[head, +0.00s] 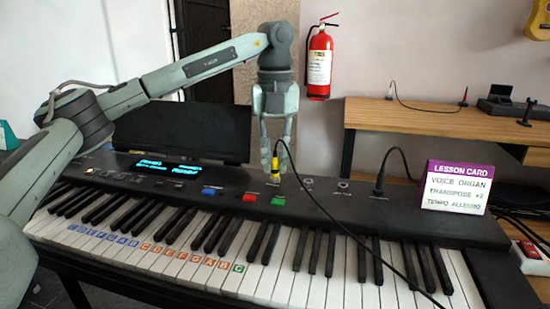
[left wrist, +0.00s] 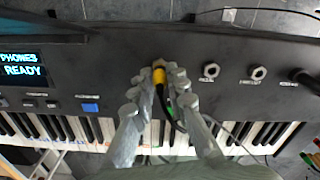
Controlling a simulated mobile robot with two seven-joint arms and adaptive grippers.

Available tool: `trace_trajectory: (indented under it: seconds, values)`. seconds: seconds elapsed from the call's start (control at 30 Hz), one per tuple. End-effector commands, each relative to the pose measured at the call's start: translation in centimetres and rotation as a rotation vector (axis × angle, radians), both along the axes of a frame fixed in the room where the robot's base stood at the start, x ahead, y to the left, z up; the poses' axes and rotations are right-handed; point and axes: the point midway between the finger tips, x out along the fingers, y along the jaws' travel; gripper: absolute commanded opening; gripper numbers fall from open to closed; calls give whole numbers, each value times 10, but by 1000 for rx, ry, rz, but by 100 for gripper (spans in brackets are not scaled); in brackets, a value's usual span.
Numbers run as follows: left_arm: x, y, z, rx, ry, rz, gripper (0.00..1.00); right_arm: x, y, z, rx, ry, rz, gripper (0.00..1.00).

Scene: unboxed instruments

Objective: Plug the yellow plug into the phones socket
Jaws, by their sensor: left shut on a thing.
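My left gripper (head: 276,160) is shut on the yellow plug (head: 275,169) above the keyboard's top panel. The plug is upright, and its lower end meets the panel at the left end of the socket row. I cannot tell how deep it sits, and the socket beneath is hidden. In the left wrist view the yellow plug (left wrist: 159,76) is between the fingertips (left wrist: 157,88). Two open sockets, the nearer one (left wrist: 210,71) and the farther one (left wrist: 259,72), lie to its right. The display (left wrist: 24,67) reads "PHONES READY". My right gripper is not in view.
A black cable (head: 337,222) runs from the plug over the keys. A black plug (head: 378,188) stands in the panel farther right, beside the lesson card (head: 457,187). Blue (head: 210,190), red (head: 250,197) and green (head: 278,201) buttons sit near the gripper.

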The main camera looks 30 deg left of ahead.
Motion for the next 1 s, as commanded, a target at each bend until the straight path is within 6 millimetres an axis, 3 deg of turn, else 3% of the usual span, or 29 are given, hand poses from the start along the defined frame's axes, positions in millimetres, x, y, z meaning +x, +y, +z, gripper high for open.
trace_trajectory:
  seconds: [0.4, 0.43, 0.6, 1.0]
  values:
    - [0, 0, -6, 1, 3, -1, 0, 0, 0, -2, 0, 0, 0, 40]
    - [0, 0, -6, 0, 4, -1, 15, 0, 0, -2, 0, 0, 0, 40]
    - [0, 0, -6, 1, 3, -1, 36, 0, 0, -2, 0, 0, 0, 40]
    - [0, 0, 2, 0, -1, 0, 38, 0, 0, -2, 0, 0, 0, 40]
